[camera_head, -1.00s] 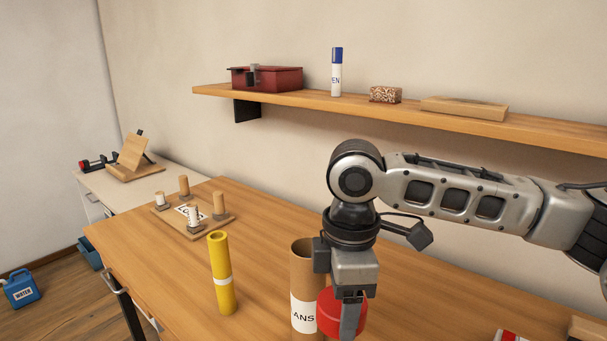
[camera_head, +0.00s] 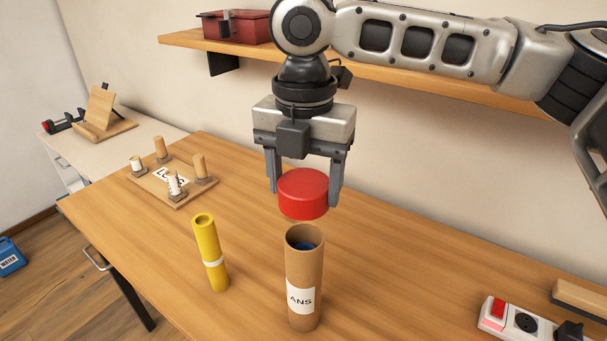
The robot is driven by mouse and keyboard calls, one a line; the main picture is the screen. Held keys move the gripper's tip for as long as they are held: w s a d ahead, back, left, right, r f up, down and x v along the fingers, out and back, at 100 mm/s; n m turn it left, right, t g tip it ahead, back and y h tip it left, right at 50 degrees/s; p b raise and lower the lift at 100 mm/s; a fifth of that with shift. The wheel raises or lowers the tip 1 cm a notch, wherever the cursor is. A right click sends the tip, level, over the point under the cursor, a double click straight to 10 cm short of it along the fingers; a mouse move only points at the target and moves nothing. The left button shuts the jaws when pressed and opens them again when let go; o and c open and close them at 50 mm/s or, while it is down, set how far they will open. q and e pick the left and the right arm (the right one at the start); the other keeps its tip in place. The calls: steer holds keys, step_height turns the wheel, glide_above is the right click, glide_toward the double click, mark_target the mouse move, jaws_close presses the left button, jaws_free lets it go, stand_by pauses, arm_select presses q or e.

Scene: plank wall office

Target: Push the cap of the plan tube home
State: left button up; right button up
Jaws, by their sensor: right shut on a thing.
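The plan tube (camera_head: 304,275) is a brown cardboard cylinder with a white label reading "ANS". It stands upright on the table, its top open, with something blue showing inside. The red cap (camera_head: 303,195) is between the fingers of my right gripper (camera_head: 305,190), which is shut on it. The cap is held roughly level above the tube's mouth, with a gap visible between them. My left gripper is not in view.
A yellow tube (camera_head: 210,252) stands upright just left of the plan tube. A pegboard (camera_head: 168,197) with several pegs lies farther back left. A power strip (camera_head: 515,322) is at the right front. A shelf (camera_head: 405,77) with a red box (camera_head: 235,27) runs along the wall behind my arm.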

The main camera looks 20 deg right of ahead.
steer(key=b, duration=0.1)
glide_above(305, 226)
steer(key=s, duration=0.2)
steer(key=shift+s+a+f, duration=0.1)
steer(key=shift+a+f, duration=0.1)
steer(key=shift+f, duration=1.25)
steer(key=shift+s+a+f, duration=0.1)
steer(key=shift+a+f, duration=0.1)
steer(key=shift+f, duration=1.25)
steer(key=shift+p, duration=0.55)
steer(key=shift+f+b, duration=0.3)
steer(key=shift+f, duration=1)
steer(key=o, duration=1.1)
steer(key=shift+c, duration=0.2)
step_height(305, 226, up, 16)
